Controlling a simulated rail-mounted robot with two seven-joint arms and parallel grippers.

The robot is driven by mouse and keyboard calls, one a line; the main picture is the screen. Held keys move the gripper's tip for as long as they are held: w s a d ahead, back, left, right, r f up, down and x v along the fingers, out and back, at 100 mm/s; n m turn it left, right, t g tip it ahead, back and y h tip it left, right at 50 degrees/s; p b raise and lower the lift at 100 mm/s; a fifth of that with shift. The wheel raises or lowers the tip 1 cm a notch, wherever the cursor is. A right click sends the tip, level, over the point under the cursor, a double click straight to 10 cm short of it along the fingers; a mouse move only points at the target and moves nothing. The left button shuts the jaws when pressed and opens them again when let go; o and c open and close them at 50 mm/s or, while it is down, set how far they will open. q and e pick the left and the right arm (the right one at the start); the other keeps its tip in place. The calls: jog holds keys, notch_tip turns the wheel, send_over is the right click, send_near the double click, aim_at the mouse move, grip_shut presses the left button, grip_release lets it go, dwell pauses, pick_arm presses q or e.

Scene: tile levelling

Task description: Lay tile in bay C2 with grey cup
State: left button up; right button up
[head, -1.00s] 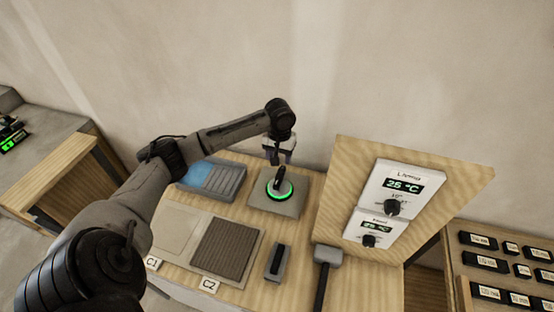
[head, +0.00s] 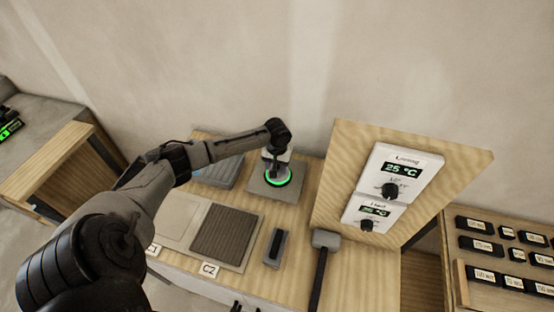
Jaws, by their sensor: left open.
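The grey tile (head: 264,190) lies on the bench with the cup on it, marked by a glowing green ring (head: 286,180). My left gripper (head: 274,174) is open and right over the cup, hiding most of it; I cannot tell whether the fingers touch it. Bay C2 (head: 224,236) is a dark ribbed square in front, with its label (head: 209,270) at its front edge. Bay C1 (head: 178,220), beside it on the left, has a smooth light surface. My right gripper is not in view.
A blue-grey tray (head: 218,174) is partly behind my left arm. A small dark-topped block (head: 276,246) and a mallet (head: 326,240) lie right of C2. A wooden panel with two temperature displays (head: 410,172) stands at the right.

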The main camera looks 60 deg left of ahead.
pick_arm(q)
jog(key=shift+f, duration=0.4)
jog(key=shift+c, duration=0.4)
grip_shut()
dwell(0.4)
jog(key=shift+r, duration=0.1)
